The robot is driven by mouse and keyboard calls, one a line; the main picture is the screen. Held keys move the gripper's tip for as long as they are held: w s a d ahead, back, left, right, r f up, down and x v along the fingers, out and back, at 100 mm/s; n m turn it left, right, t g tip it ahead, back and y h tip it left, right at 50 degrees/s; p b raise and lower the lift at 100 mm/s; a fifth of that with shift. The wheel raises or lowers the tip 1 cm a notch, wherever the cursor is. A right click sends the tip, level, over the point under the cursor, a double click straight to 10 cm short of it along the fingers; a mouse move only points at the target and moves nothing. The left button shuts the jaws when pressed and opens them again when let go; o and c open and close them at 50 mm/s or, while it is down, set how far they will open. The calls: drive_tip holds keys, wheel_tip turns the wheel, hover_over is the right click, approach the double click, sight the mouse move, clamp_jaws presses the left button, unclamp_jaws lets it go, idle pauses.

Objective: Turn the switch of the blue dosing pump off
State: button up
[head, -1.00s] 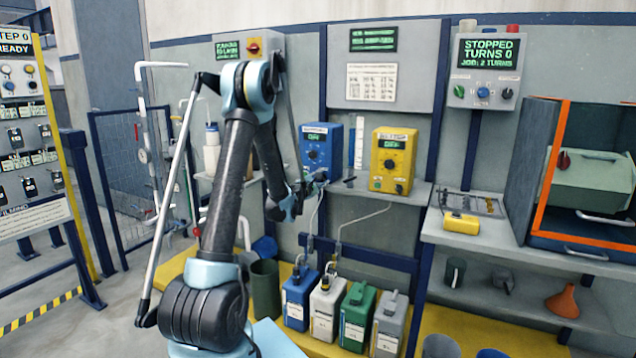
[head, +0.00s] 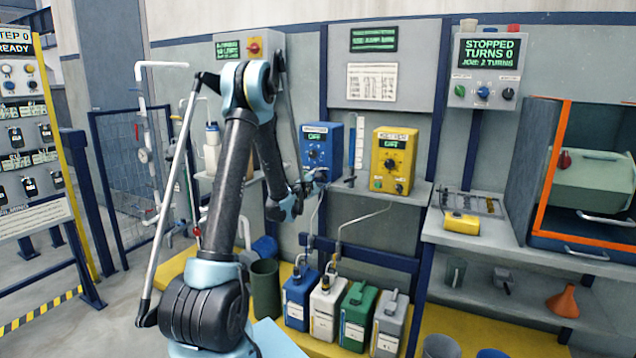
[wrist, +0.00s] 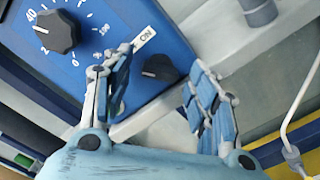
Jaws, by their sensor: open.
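The blue dosing pump (head: 319,158) stands on the wall shelf. Its small green display seems to read OFF, though the text is blurred. My gripper (head: 318,178) is at the pump's lower right front and hides the switch in the head view. In the wrist view, the black switch (wrist: 160,67) sits at the corner of the blue panel, beside a white ON label (wrist: 145,38). My gripper (wrist: 157,66) is open, with one finger on each side of the switch. I cannot tell whether either finger touches it. A larger black dial (wrist: 56,32) is at upper left.
A yellow pump (head: 392,160) stands to the right on the same shelf (head: 420,192). Hoses run down to several jugs, including a blue one (head: 298,300). A grey bench (head: 500,235) with a yellow item (head: 461,224) is further right.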

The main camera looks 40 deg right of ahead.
drive_tip(key=v, duration=1.2)
drive_tip(key=shift+w+a, duration=0.15)
idle(0.3)
drive_tip(key=s+a+r+m+g+y, duration=0.2)
drive_tip(key=a+m+y, duration=0.55)
drive_tip(key=a, duration=1.65)
drive_tip(key=s+a+f+m+g+y, duration=0.1)
drive_tip(key=s+a+f+y, duration=0.2)
drive_tip(key=s+a, duration=0.3)
drive_tip(key=s+a+f+m+g+y, duration=0.1)
drive_tip(key=s+a, duration=0.5)
drive_tip(key=a, duration=1)
drive_tip(key=s+a+f+m+g+y, duration=0.1)
drive_tip(key=s+a+f+y, duration=0.4)
drive_tip(key=a, duration=0.6)
drive_tip(key=shift+s+m, duration=0.65)
drive_tip(key=shift+s, duration=0.5)
